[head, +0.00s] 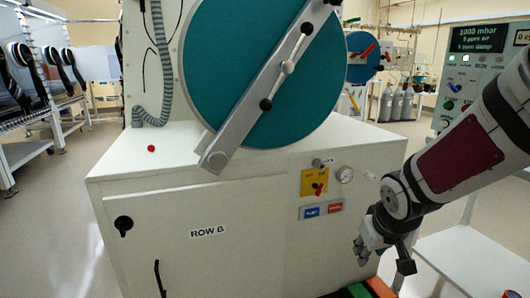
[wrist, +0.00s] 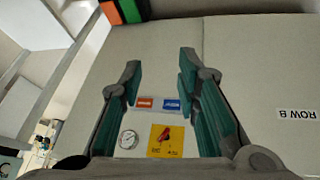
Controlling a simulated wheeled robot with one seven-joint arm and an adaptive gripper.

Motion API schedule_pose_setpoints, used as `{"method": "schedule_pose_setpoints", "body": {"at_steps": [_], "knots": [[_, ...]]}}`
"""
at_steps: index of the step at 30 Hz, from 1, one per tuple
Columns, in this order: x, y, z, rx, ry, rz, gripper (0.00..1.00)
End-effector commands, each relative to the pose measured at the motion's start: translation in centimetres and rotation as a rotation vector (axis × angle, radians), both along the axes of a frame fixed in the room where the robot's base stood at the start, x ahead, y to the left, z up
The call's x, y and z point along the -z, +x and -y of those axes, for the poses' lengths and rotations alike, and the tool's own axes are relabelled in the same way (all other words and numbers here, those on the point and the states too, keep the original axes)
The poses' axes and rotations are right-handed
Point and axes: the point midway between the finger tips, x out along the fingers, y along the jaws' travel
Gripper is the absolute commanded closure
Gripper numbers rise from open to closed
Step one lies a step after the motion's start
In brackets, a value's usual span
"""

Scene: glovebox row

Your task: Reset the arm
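My arm reaches in from the right in the head view. My gripper (head: 378,252) hangs in front of the right part of the white cabinet (head: 240,245), pointing down. In the wrist view my gripper (wrist: 160,80) has its two teal-padded fingers spread wide apart with nothing between them. It is open and empty. Beyond the fingers are the cabinet's yellow valve plate with a red handle (wrist: 166,140), a round gauge (wrist: 128,139), and a red and a blue label. The yellow valve plate (head: 314,182) also shows in the head view, left of my gripper.
A large teal round door (head: 240,80) with a grey bar stands above the cabinet. A small red ball-like object (head: 151,148) lies on the cabinet top. A green-lettered display panel (head: 478,38) is behind my arm. Orange and green items (head: 375,289) lie below my gripper. Floor at left is clear.

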Motion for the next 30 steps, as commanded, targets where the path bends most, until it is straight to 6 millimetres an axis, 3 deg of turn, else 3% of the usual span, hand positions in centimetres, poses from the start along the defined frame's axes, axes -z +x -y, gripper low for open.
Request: {"method": "schedule_pose_setpoints", "body": {"at_steps": [1,9,15,18,27,30], "knots": [[-1.3,-1.8,0.0,0.018,-0.026,-0.020,0.70],[-5.9,-13.1,-0.4,0.138,-0.059,-0.181,0.70],[-7.8,-21.5,-1.9,0.186,0.000,-0.290,0.70],[-8.2,-24.8,-2.6,0.191,0.036,-0.334,0.70],[-8.7,-32.5,-4.4,0.162,0.141,-0.446,0.70],[-10.3,-32.3,-4.4,0.162,0.143,-0.441,0.70]]}}
